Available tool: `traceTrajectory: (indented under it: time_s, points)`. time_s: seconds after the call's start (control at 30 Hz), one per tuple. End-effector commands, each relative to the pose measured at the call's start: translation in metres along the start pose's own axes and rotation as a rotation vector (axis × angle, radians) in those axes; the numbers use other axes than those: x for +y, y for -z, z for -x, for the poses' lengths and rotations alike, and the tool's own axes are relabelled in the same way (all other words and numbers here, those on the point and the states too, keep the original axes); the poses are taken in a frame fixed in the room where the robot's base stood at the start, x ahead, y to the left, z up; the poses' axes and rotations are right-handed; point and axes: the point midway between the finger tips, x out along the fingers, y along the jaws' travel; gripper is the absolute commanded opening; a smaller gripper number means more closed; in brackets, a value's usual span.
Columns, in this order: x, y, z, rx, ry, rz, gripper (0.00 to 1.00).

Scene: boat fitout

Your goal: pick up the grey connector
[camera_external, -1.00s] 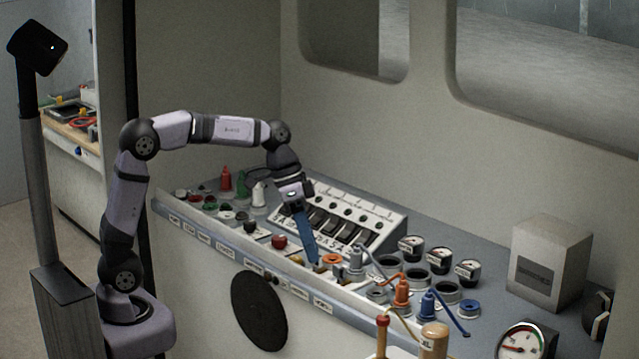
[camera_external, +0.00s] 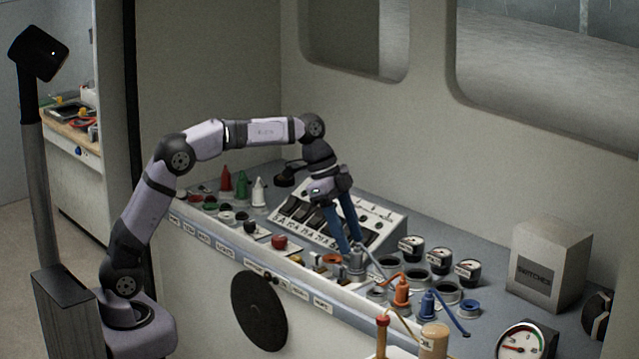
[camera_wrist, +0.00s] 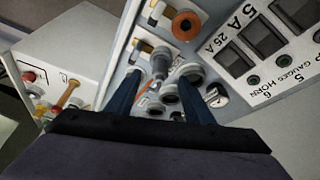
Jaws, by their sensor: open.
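The grey connector (camera_external: 356,261) stands upright near the front edge of the console, with a thin grey lead running off to the right. My gripper (camera_external: 350,247) is low over it, its two blue fingers apart and pointing down. In the wrist view the connector (camera_wrist: 160,62) appears between the spread fingers of my gripper (camera_wrist: 163,75). The fingers look beside it; whether either touches it cannot be told. Nothing is visibly held.
An orange ring (camera_external: 331,259) lies just left of the connector. Orange (camera_external: 401,291) and blue (camera_external: 427,304) connectors stand to the right with their leads. The switch panel (camera_external: 390,217) rises behind my fingers. Small gauges (camera_external: 410,245) and dark rings crowd the right side.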

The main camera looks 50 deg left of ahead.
Motion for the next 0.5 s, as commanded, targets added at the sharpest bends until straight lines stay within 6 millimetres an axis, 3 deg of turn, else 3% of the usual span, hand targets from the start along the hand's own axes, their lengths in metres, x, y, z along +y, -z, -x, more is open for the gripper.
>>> traceTrajectory:
  time_s: [0.23,0.5]
  points:
    - [0.001,0.002,-0.008,-0.001,-0.002,0.000,0.48]
    - [0.000,0.003,-0.041,-0.003,-0.003,0.001,0.48]
